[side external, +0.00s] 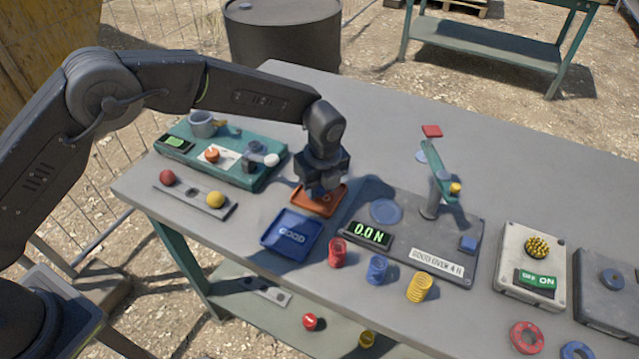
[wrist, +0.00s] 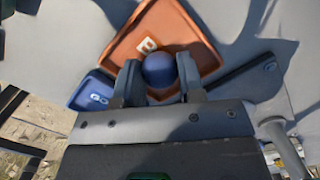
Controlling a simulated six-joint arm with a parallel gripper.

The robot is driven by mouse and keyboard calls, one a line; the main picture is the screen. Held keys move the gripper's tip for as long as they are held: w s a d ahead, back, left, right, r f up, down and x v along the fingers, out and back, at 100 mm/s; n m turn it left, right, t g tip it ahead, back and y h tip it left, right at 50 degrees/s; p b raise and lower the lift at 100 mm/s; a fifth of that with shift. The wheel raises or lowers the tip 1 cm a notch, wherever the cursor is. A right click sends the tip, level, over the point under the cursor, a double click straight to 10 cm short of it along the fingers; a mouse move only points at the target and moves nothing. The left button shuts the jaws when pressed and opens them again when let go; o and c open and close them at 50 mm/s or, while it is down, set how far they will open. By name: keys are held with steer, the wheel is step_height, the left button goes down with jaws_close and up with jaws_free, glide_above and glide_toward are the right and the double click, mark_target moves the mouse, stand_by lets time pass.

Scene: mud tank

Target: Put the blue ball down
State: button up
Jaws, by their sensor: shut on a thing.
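The blue ball (wrist: 159,70) sits between the two fingers of my gripper (wrist: 159,78) in the wrist view, and the gripper is shut on it. Ball and fingers are over the orange tray (wrist: 178,22), which has a pale label. In the side view my gripper (side external: 322,188) points down at the orange tray (side external: 312,205) and hides its far part. The ball cannot be made out there. I cannot tell whether the ball touches the tray floor. A grey rack (side external: 185,194) at left holds a red ball (side external: 167,177) and a yellow ball (side external: 216,199), with an empty spot between.
A blue tray (side external: 272,245) marked GOOD lies just in front of the orange tray. To the right stands a dark panel (side external: 455,225) with a 0.0 N readout (side external: 369,234) and a post. Red, blue and yellow springs (side external: 377,270) line the front. A green unit (side external: 225,160) is at left.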

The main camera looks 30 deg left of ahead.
mark_target(323, 190)
steer(key=shift+f, duration=0.1)
steer(key=o, duration=1)
steer(key=shift+c, duration=0.2)
step_height(323, 190, up, 12)
steer(key=d, duration=0.1)
steer(key=shift+s, duration=0.35)
steer(key=shift+r, duration=0.2)
